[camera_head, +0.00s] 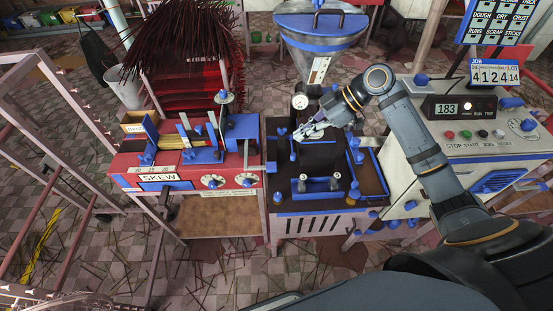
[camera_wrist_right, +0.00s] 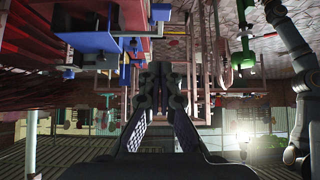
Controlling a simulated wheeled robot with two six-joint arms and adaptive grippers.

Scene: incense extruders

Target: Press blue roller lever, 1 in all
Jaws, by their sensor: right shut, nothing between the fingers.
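My right gripper (camera_head: 308,133) reaches in from the right over the back left part of the dark-topped extruder bench (camera_head: 285,215). Its fingers are shut and empty; they also show in the right wrist view (camera_wrist_right: 161,78). Several blue parts are on this bench: a blue lever-like part (camera_head: 355,150) right of the gripper, a small blue knob (camera_head: 355,190) near the front right, and a blue piece (camera_head: 282,132) just left of the gripper. I cannot tell which one is the roller lever, or whether the gripper touches anything. My left gripper is out of view.
A red bench marked SKEW (camera_head: 158,177) stands at the left with blue fittings. A hopper (camera_head: 318,30) rises behind the gripper. A white control console (camera_head: 480,150) with buttons and a display stands at the right. Sticks litter the tiled floor.

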